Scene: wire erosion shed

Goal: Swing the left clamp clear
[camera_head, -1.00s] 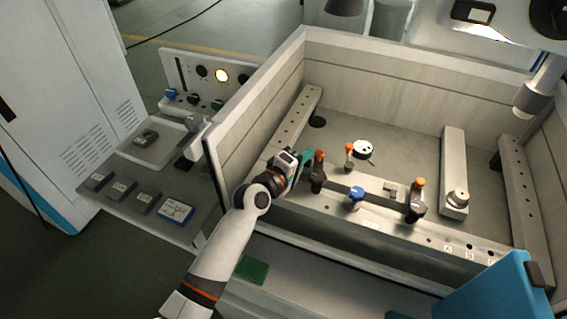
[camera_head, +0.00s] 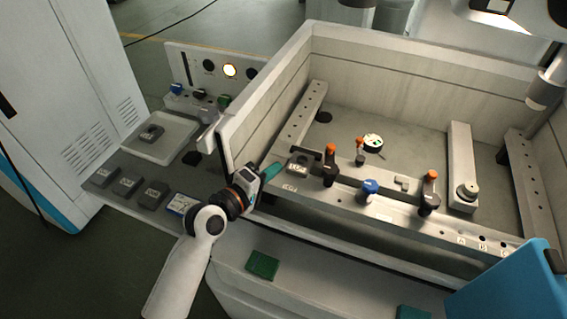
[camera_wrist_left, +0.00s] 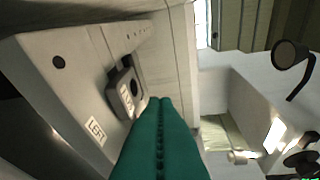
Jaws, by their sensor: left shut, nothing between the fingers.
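The left clamp (camera_head: 330,166) is a dark post with an orange top on the front rail of the tank. Its dark arm (camera_head: 306,152) points left, by a small grey block (camera_head: 298,164). My left gripper (camera_head: 271,171) has teal fingers, shut and empty, over the rail's left end. It is left of the clamp and apart from it. In the left wrist view the shut fingers (camera_wrist_left: 160,135) reach up beside the grey block (camera_wrist_left: 125,95) and a label (camera_wrist_left: 97,131). The clamp's post cannot be made out there. My right gripper is not in view.
A second orange-topped clamp (camera_head: 430,190) stands to the right on the rail, with a blue knob (camera_head: 369,188) between. A round dial (camera_head: 373,143) sits behind. The tank's left wall (camera_head: 226,140) rises close to my left gripper. A control panel (camera_head: 205,80) stands outside.

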